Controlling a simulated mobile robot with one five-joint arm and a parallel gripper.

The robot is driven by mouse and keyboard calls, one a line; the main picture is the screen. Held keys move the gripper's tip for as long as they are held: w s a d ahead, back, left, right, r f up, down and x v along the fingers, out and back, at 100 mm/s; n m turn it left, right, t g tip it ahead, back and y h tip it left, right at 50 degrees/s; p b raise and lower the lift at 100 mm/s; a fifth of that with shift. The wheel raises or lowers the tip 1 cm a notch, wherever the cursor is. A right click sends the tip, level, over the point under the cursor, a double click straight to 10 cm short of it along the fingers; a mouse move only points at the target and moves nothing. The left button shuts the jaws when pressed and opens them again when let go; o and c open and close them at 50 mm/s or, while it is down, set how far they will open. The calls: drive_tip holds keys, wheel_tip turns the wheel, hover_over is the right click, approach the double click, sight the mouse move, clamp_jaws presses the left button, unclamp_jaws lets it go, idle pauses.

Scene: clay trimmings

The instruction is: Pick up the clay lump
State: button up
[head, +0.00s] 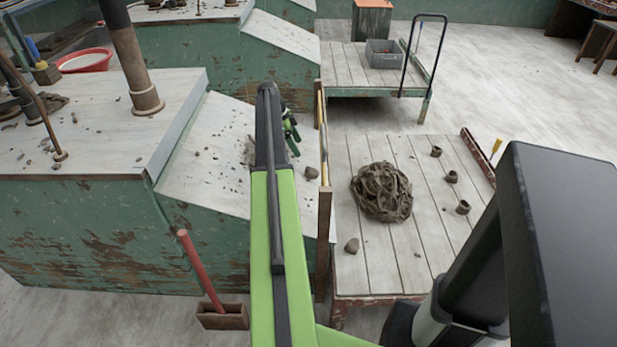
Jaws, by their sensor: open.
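Several brown clay pieces are in view and I cannot tell which one is the clay lump. A small lump (311,172) lies on the pale sloping top, just right of my arm. Another small lump (352,245) sits on the plank table near its left edge. A large heap of coiled clay trimmings (382,191) lies on the same table. My gripper (291,133) is partly hidden behind my arm, over the sloping top and farther back than the first small lump. It is open, and I see nothing held in it.
The plank table (345,284) also bears several small dark ring-like pieces (451,177). A wooden post (324,240) stands between it and the sloping top. Behind is a low cart with a grey bin (384,54). Open floor (480,75) lies at the back right.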

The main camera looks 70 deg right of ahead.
sight(311, 170)
drive_tip(key=b+x, duration=0.6)
drive_tip(key=x, duration=0.1)
drive_tip(key=b+x, duration=0.3)
drive_tip(key=x, duration=0.1)
drive_tip(key=shift+w+a+f+b, duration=0.15)
drive_tip(key=shift+w+f+b, duration=0.15)
drive_tip(key=shift+w, duration=0.05)
drive_tip(key=shift+s+r, duration=0.1)
drive_tip(key=b+x, duration=0.4)
drive_tip(key=x, duration=0.1)
drive_tip(key=shift+d+f+b, duration=0.2)
drive_tip(key=shift+d+b, duration=0.15)
drive_tip(key=shift+b, duration=0.05)
drive_tip(key=shift+r, duration=0.2)
drive_tip(key=c, duration=1.5)
drive_tip(key=shift+c, duration=0.2)
drive_tip(key=shift+r+p, duration=0.1)
drive_tip(key=shift+p, duration=0.2)
